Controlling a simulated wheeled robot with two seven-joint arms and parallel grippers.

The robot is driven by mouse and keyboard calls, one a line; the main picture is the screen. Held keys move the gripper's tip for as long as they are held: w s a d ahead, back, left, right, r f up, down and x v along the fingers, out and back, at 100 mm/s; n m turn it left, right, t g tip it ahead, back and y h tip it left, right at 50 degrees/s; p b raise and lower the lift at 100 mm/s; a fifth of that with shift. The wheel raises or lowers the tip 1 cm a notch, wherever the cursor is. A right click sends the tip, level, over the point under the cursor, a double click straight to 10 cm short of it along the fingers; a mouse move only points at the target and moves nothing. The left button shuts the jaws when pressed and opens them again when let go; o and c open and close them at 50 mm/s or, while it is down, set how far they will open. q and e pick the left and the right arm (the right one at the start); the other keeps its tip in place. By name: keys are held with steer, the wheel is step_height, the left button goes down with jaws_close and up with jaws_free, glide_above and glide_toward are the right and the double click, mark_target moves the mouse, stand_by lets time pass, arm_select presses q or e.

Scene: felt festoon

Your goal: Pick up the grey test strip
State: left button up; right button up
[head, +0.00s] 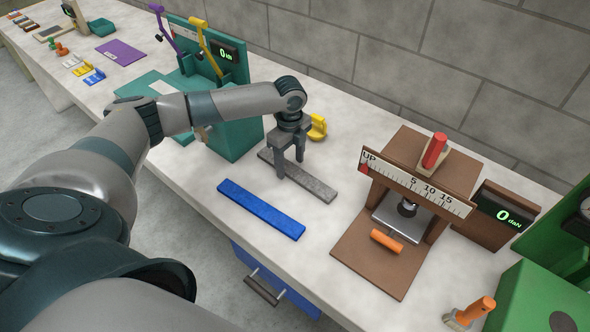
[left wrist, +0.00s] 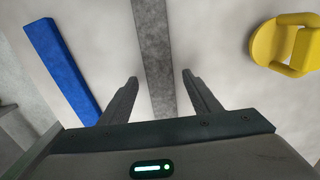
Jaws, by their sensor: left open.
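The grey test strip (head: 316,185) lies flat on the white bench in the head view, running from upper left to lower right. My left gripper (head: 291,173) points down over the strip. In the left wrist view the strip (left wrist: 157,50) passes between the two open fingers of my left gripper (left wrist: 160,85), with a gap on each side. The gripper holds nothing. Part of the strip is hidden behind the fingers in the head view. I cannot tell how far the fingertips are above the bench. My right gripper is not in view.
A blue strip (head: 260,208) lies beside the grey one, nearer the bench's front edge. A yellow object (head: 317,127) stands behind the strip. A green machine (head: 236,138) is to the left. A brown gauge device (head: 345,250) stands to the right. Bare bench lies between.

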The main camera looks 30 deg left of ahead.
mark_target(290, 168)
arm_select(q)
steer(key=shift+f, duration=0.5)
steer(key=c, duration=1.1)
steer(key=shift+r, duration=0.2)
steer(key=shift+r+b, duration=1.4)
steer(key=shift+r, duration=3.45)
